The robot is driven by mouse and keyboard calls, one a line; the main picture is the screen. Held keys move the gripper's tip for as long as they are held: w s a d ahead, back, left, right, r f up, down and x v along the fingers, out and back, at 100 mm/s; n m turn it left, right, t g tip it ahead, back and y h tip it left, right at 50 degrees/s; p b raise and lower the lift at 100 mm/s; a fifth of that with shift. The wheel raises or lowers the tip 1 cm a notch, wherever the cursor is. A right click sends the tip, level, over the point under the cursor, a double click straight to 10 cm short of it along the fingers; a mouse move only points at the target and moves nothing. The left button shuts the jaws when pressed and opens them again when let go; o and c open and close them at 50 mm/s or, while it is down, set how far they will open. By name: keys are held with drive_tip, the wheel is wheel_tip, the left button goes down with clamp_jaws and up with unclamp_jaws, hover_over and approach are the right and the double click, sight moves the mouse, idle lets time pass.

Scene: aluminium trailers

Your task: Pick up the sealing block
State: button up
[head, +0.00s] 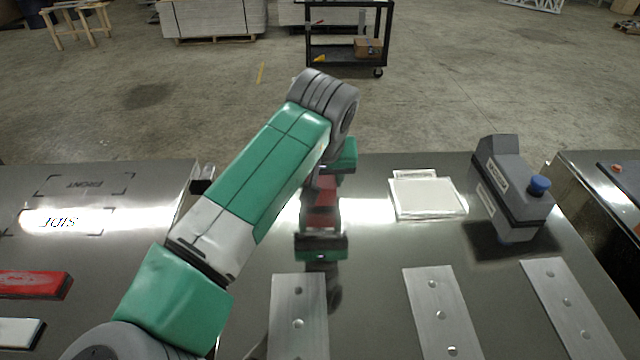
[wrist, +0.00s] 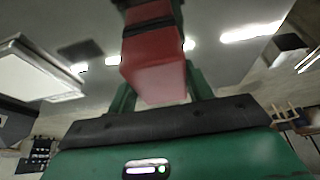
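A small red block (wrist: 160,72), which I take to be the sealing block, shows large in the wrist view. It also shows in the head view (head: 322,187), on or just above the shiny steel table in the middle. My gripper (wrist: 160,85) points down at it, with one green finger on each side. In the head view my gripper (head: 335,165) is partly hidden by my arm. The block covers the fingertips, so I cannot tell whether they press on it. The gripper and block are mirrored in the steel below.
A white square plate (head: 428,195) and a grey box with a blue button (head: 512,190) stand to the right. Several metal strips (head: 440,315) lie along the front. A red bar (head: 32,284) and white bar (head: 18,331) lie on the left table. A black cart (head: 348,50) stands behind.

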drive_tip(key=c, duration=0.4)
drive_tip(key=shift+r, duration=0.25)
drive_tip(key=r+p, duration=0.1)
drive_tip(key=r, duration=0.2)
drive_tip(key=shift+s+r, duration=0.1)
drive_tip(key=shift+s, duration=0.1)
drive_tip(key=s, duration=0.5)
drive_tip(key=s+r, duration=0.1)
drive_tip(key=s, duration=0.4)
drive_tip(key=s+p, duration=0.1)
drive_tip(key=s, duration=0.4)
drive_tip(key=shift+s+d+r, duration=0.15)
drive_tip(key=shift+s+d, duration=0.05)
drive_tip(key=shift+s, duration=0.1)
drive_tip(key=o, duration=0.3)
drive_tip(key=shift+c, duration=0.4)
